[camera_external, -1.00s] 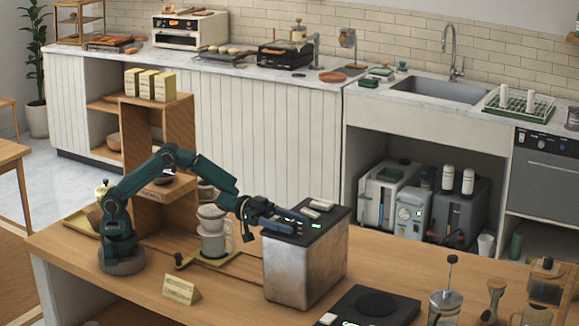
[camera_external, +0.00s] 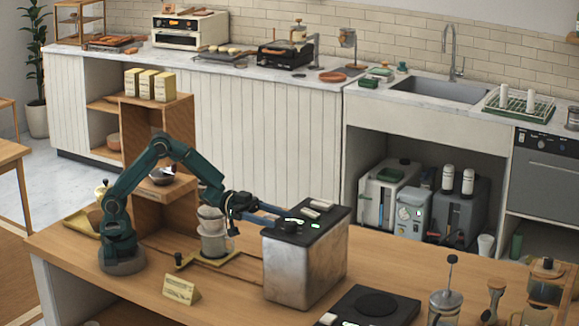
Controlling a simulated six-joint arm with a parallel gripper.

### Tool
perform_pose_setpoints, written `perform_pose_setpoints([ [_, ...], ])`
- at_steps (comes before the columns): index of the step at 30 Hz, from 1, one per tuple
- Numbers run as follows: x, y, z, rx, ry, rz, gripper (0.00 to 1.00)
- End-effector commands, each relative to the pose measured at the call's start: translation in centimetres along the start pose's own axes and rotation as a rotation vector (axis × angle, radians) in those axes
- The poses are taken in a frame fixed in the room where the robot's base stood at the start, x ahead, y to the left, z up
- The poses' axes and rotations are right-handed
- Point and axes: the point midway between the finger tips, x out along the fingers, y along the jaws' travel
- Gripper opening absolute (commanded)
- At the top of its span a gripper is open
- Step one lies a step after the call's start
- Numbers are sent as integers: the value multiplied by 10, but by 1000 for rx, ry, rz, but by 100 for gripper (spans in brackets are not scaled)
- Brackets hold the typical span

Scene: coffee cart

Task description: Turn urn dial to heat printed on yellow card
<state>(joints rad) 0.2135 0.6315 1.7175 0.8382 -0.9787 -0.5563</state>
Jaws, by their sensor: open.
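The urn (camera_external: 303,268) is a boxy steel container with a black top, standing on the wooden counter. A dark round dial (camera_external: 290,226) sits on its top near the left edge, beside a small lit green display (camera_external: 315,226). The yellow card (camera_external: 180,289) stands on the counter to the left of the urn; its print is too small to read. My gripper (camera_external: 275,216) is open, with its blue fingers over the urn's left top edge, close to the dial. I cannot tell whether they touch the dial.
A white dripper and mug (camera_external: 212,237) stand on a tray just left of the urn, under my wrist. A black scale or hot plate (camera_external: 374,305) and a glass press (camera_external: 443,300) are at the right front. A wooden shelf (camera_external: 160,150) rises behind my arm.

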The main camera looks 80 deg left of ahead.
Motion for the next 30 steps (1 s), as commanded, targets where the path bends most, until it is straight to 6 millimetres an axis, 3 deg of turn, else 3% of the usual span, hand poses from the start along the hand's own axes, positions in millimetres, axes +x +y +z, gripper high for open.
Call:
perform_pose_setpoints([
  [5,0,0,-5,1,1,0,69],
  [13,0,1,-54,8,8,1,69],
  [30,11,23,-63,-13,65,-253,69],
])
